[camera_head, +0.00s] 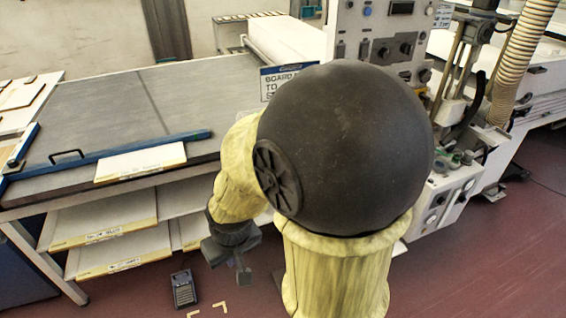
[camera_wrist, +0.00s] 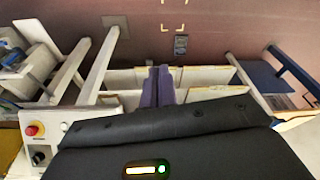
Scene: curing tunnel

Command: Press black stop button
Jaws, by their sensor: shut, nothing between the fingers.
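My gripper (camera_head: 243,272) hangs low at the left of my arm in the head view, in front of the table's shelves and well left of the control panels. In the wrist view its narrow fingers (camera_wrist: 157,88) are together with nothing between them. A white panel at the lower left of the wrist view carries a red button (camera_wrist: 35,130) and a black round button or knob (camera_wrist: 38,157), apart from the fingers. In the head view an upright control panel (camera_head: 372,22) has several dark knobs, and a lower control box (camera_head: 440,205) has small round controls. I cannot read which control is marked stop.
A grey-topped table (camera_head: 110,105) with a blue bar (camera_head: 110,155) and labelled shelves (camera_head: 100,225) fills the left. A dark foot pedal (camera_head: 183,289) lies on the red floor by corner marks. A ribbed hose (camera_head: 520,60) hangs at the right. My arm hides the middle.

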